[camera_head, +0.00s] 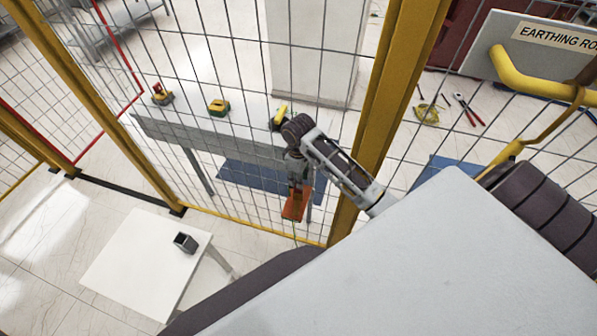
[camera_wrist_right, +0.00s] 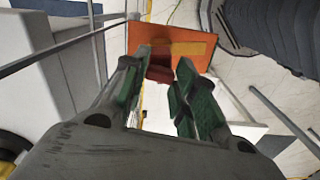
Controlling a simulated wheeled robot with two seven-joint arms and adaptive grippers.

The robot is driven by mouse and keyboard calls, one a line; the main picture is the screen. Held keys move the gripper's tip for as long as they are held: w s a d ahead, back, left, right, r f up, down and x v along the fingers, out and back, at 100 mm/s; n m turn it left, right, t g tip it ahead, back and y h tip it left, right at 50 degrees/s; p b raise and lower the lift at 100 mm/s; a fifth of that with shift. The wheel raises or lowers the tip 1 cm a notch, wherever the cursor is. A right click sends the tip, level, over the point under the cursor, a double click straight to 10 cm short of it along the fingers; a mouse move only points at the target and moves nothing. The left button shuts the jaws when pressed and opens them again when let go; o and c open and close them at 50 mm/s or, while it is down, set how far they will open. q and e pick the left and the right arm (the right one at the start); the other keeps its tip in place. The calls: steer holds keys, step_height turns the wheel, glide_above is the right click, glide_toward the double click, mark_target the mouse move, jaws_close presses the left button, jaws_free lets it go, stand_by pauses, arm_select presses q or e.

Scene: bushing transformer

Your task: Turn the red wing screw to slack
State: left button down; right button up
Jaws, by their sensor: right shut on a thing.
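The red wing screw (camera_wrist_right: 160,72) shows as a dark red piece on an orange plate (camera_wrist_right: 175,40) in the right wrist view. My right gripper (camera_wrist_right: 166,78) has its two green-padded fingers on either side of the screw and is shut on it. In the head view my right gripper (camera_head: 297,184) points down at the orange plate (camera_head: 295,205) by the mesh fence; the screw itself is hidden there. My left gripper is not in view.
Yellow fence posts (camera_head: 395,90) and wire mesh stand close to the arm. A long table (camera_head: 205,128) behind the mesh carries several yellow tools. A white table (camera_head: 140,265) with a small dark box (camera_head: 186,243) is at lower left. A yellow pipe (camera_head: 530,82) is at upper right.

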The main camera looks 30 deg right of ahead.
steer(key=o, duration=1)
steer(key=shift+o, duration=0.2)
steer(key=shift+r, duration=0.1)
step_height(320, 180, up, 12)
stand_by(0.8)
